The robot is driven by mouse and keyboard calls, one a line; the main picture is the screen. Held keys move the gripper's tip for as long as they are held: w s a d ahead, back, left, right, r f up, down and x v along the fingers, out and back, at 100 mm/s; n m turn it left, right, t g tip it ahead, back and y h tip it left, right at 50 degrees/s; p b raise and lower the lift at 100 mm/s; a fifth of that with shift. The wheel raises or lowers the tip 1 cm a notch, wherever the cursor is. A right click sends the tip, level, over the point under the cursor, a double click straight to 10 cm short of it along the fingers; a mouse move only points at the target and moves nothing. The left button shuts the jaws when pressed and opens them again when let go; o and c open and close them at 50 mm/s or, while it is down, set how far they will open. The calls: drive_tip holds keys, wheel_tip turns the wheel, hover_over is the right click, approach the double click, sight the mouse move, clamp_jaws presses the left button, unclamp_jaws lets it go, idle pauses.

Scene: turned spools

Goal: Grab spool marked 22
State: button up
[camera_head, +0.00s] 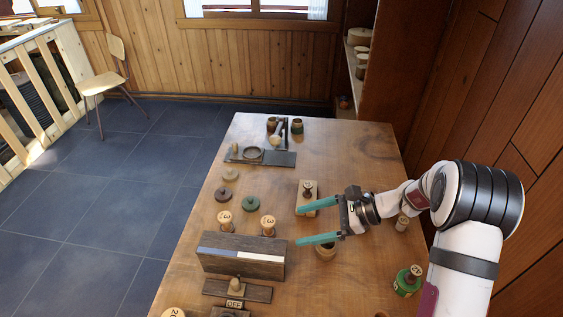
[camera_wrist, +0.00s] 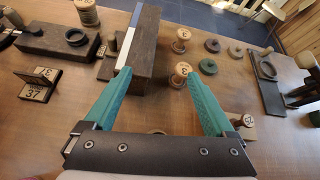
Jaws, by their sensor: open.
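My gripper (camera_head: 310,222) is open and empty above the table, its two teal fingers pointing left; they also show in the wrist view (camera_wrist: 157,82). No label reads clearly as 22. A pale spool (camera_head: 172,313), cut by the bottom edge, has a number starting with 2, second digit unclear. A green-and-wood spool (camera_head: 408,281) at the right has a small number that I cannot read surely. Two wooden spools, seemingly marked 3, stand left of my gripper (camera_head: 224,219) (camera_head: 267,225).
A long dark block (camera_head: 243,264) with a white-and-blue top lies left of and nearer than my fingers. Discs (camera_head: 251,203) lie farther left. The far right tabletop is clear.

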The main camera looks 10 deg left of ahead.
sight(265, 222)
drive_tip(key=w+f+m, duration=0.1)
drive_tip(key=f, duration=0.1)
drive_tip(key=w+f+m+t+y, duration=0.1)
drive_tip(key=w+f, duration=0.1)
drive_tip(key=w+d+f+m+t, duration=0.1)
drive_tip(key=f, duration=0.2)
drive_tip(key=shift+w+y, duration=0.3)
drive_tip(key=shift+w, duration=0.1)
drive_tip(key=x, duration=1)
drive_tip(key=r+x, duration=0.1)
drive_tip(key=x, duration=0.4)
drive_tip(key=shift+s+a, duration=0.1)
drive_tip(key=shift+a, duration=0.3)
drive_tip(key=shift+c, duration=0.2)
